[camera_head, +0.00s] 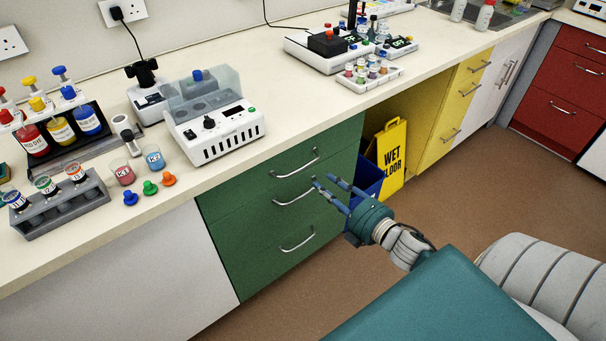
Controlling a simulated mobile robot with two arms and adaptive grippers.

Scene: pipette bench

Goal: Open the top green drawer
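The green drawer unit (225,215) stands under the bench, its fronts flush and shut. The top green drawer has a curved metal handle (295,166) just below the worktop. A middle handle (293,198) and a bottom handle (297,241) sit below it. My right gripper (323,181) is in front of the unit's right side, its two fingers apart with nothing between them. Its fingertips point left and show by the right end of the middle handle, lower than the top handle. I cannot tell how far they are from the drawer front. My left gripper is out of view.
Right of the drawers is an open bay with a blue bin (367,180) and a yellow wet floor sign (391,158). Yellow drawers (452,110) stand beyond. The worktop (290,110) holds a white device (215,130) and tube racks. Brown floor (480,190) is clear ahead.

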